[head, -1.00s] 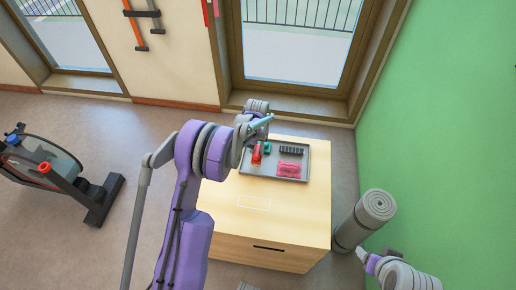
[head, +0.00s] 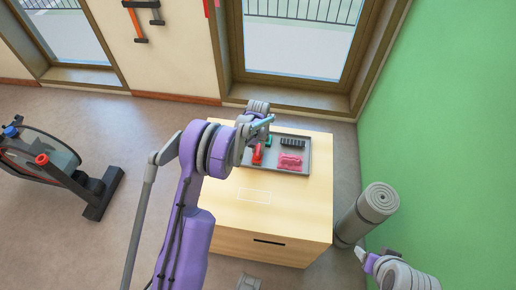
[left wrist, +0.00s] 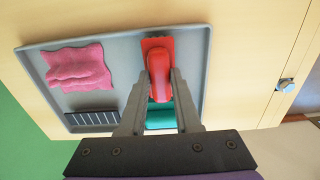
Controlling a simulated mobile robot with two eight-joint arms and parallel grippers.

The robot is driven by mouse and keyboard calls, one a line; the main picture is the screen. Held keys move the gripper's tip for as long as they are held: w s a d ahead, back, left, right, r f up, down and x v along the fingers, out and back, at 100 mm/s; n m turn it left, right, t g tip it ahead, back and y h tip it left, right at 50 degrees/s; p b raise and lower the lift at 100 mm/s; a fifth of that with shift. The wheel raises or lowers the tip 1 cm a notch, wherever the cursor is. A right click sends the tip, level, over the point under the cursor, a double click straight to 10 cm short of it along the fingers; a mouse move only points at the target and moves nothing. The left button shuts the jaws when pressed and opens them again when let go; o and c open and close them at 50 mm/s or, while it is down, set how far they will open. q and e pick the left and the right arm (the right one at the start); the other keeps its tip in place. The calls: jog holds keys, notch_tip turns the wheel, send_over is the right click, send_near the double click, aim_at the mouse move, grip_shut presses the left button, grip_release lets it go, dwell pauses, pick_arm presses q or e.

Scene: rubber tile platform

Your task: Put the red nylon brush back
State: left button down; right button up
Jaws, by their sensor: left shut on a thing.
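The red nylon brush (head: 257,155) is at the left side of a grey tray (head: 307,158) on the wooden cabinet. In the left wrist view the red brush (left wrist: 160,73) lies between the two fingers of my left gripper (left wrist: 161,85), which is shut on it. The brush is over the tray; I cannot tell whether it touches the tray floor. In the head view the wrist partly hides the tray's left end. My right gripper (head: 361,256) is at the lower right, away from the tray; its jaws are too small to read.
The tray also holds a pink cloth (head: 290,161), a black ridged item (head: 292,143) and a green item (left wrist: 160,117). A white outlined rectangle (head: 254,195) marks the bare cabinet top (head: 285,210). A rolled grey mat (head: 368,215) stands at the right; an exercise machine (head: 60,170) stands left.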

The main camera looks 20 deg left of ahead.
aim_at(258, 150)
pick_arm(q)
jog(key=shift+f, duration=0.45)
jog(key=c, duration=0.5)
grip_release()
jog(key=shift+r, duration=0.1)
jog(key=shift+r+p, duration=0.95)
jog(key=shift+r, duration=2.55)
